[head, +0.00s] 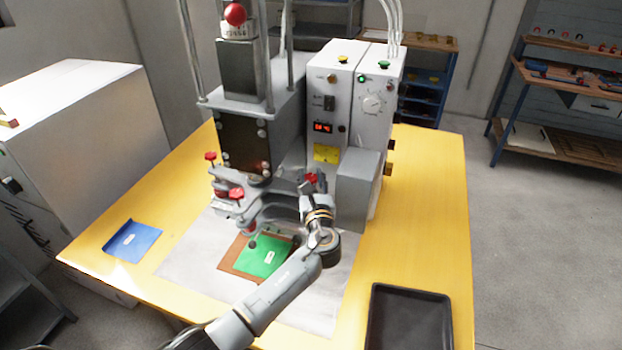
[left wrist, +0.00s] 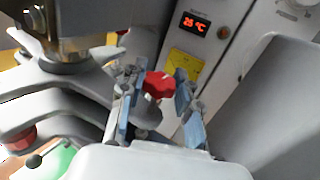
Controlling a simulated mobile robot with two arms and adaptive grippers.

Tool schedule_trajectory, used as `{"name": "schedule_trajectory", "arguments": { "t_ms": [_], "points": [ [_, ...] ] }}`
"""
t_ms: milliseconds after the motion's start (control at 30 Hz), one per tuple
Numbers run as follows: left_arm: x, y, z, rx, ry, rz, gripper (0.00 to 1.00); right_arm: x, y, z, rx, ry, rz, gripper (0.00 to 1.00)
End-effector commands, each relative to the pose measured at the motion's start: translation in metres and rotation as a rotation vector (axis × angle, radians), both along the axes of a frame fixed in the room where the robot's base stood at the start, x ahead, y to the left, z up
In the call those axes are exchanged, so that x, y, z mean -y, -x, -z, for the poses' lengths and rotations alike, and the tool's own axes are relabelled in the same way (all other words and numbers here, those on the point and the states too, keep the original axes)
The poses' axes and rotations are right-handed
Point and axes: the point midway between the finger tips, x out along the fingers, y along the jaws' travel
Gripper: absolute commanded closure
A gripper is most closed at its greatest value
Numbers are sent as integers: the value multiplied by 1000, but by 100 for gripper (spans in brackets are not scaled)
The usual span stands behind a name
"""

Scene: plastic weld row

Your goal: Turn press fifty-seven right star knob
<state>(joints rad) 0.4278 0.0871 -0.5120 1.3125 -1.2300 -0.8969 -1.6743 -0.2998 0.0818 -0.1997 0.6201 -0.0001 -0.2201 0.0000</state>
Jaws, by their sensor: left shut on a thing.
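The press (head: 244,130) stands on the yellow table with its grey frame and white control box. The right red star knob (head: 311,179) sits on the right side of the press frame, just above my left gripper (head: 316,188). In the left wrist view the red star knob (left wrist: 159,86) lies between the blue-padded fingers of my left gripper (left wrist: 160,92), which is shut on it. Other red knobs (head: 236,193) show on the left side of the press. My right gripper is not in view.
A green pouch (head: 262,256) lies on a brown board under the press. A blue pouch (head: 132,241) lies at the table's left. A black tray (head: 408,318) is at the front right. A grey box (head: 357,190) stands close right of my left gripper. The display (left wrist: 193,25) reads 25 °C.

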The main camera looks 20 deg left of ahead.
Motion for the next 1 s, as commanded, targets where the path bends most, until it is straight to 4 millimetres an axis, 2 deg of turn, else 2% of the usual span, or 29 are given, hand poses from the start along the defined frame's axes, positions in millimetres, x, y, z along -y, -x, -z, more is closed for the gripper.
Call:
{"name": "schedule_trajectory", "arguments": {
  "t_ms": [100,133,200,233,533,633,1000],
  "points": [
    [0,0,1,-2,1,1,99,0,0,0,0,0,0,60],
    [0,0,1,-2,1,1,61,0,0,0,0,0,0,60],
    [0,0,1,-1,0,1,47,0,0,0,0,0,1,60],
    [0,0,1,-1,0,1,44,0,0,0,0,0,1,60],
    [0,0,-1,0,1,1,44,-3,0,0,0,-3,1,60],
    [0,0,-8,2,2,0,44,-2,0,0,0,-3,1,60],
    [0,0,-75,3,3,0,44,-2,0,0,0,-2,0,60]
  ]
}}
